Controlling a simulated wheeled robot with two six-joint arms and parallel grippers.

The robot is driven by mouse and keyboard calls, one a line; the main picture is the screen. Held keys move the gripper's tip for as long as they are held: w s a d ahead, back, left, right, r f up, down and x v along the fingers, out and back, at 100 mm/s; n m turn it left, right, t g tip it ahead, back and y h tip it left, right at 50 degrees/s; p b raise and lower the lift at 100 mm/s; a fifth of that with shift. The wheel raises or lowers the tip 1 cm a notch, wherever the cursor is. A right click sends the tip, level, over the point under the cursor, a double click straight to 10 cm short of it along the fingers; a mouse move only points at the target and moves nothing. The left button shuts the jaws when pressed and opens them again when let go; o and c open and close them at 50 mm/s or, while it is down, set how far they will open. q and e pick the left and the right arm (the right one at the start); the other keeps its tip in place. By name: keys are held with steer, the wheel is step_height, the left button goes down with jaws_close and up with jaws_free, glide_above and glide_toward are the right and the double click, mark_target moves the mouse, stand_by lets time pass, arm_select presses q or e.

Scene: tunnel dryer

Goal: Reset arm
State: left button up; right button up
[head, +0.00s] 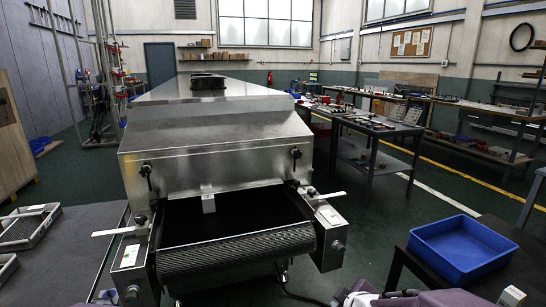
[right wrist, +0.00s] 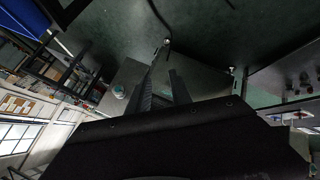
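My right gripper (right wrist: 163,80) shows in the right wrist view, with its two dark fingers apart and nothing seen between them. Parts of my right arm show along the bottom edge of the head view, but its gripper cannot be made out there. My left gripper is in neither view. The steel tunnel dryer (head: 215,135) stands in the middle of the head view, with its dark mesh belt (head: 235,248) coming out toward me.
A blue bin (head: 413,239) sits on a dark table at the right. Grey-framed trays (head: 52,211) lie on a grey table at the left. A workbench (head: 375,126) with small items stands behind at the right. Green floor is free between the dryer and that bench.

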steer(key=s+f+m+g, duration=0.4)
steer(key=s, duration=0.4)
steer(key=s+f+m+g, duration=0.4)
steer(key=s, duration=0.5)
step_height(320, 180, up, 27)
steer(key=m+p, duration=0.1)
steer(key=p, duration=2.6)
steer(key=shift+s+d+r, duration=0.15)
steer(key=shift+r, duration=0.05)
steer(key=shift+o, duration=0.3)
steer(key=shift+p, duration=0.3)
